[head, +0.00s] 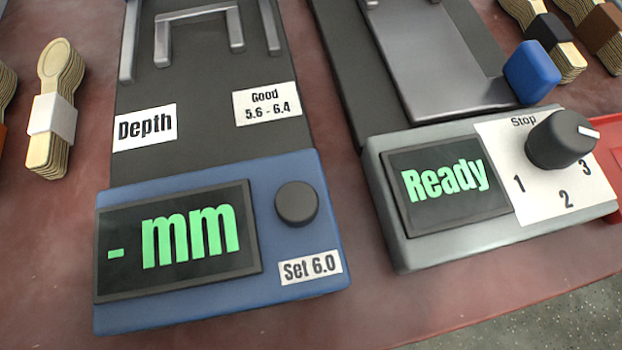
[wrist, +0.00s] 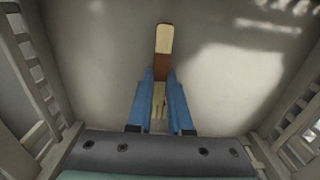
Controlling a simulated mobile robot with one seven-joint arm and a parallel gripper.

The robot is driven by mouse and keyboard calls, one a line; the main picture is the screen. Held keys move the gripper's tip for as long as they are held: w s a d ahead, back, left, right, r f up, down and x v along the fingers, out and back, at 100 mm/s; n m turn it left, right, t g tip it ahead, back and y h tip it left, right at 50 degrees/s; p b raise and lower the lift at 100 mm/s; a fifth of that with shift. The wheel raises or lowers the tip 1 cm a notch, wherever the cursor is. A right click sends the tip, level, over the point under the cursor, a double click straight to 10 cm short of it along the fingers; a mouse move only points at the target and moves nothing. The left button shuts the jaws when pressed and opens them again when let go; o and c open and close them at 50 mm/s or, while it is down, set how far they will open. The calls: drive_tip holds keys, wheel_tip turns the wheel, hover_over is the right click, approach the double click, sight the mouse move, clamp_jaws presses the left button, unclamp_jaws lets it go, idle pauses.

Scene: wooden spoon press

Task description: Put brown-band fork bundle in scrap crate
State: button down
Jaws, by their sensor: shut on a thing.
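My gripper (wrist: 161,88) shows only in the wrist view. Its two blue fingers are shut on a pale wooden fork bundle (wrist: 164,40) with a brown band (wrist: 162,66). The tines show between the fingers and the plain handle end points away from me. A pale grey crate (wrist: 230,50) fills the wrist view, with slatted walls at left and right; the bundle is over its floor. I cannot tell whether the bundle touches the floor, nor read any label on the crate.
In the head view, a blue depth gauge (head: 190,320) reads "- mm". A grey press control box (head: 400,250) reads "Ready". A white-band spoon bundle (head: 52,115), a black-band bundle (head: 570,65) and another brown-band bundle (head: 612,55) lie on the reddish table (head: 400,310).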

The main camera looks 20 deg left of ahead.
drive_tip(key=shift+r, duration=0.1)
drive_tip(key=c, duration=0.8)
unclamp_jaws()
drive_tip(key=shift+c, duration=0.2)
wheel_tip(320, 180, up, 12)
drive_tip(key=p, duration=0.6)
drive_tip(key=shift+p, duration=0.35)
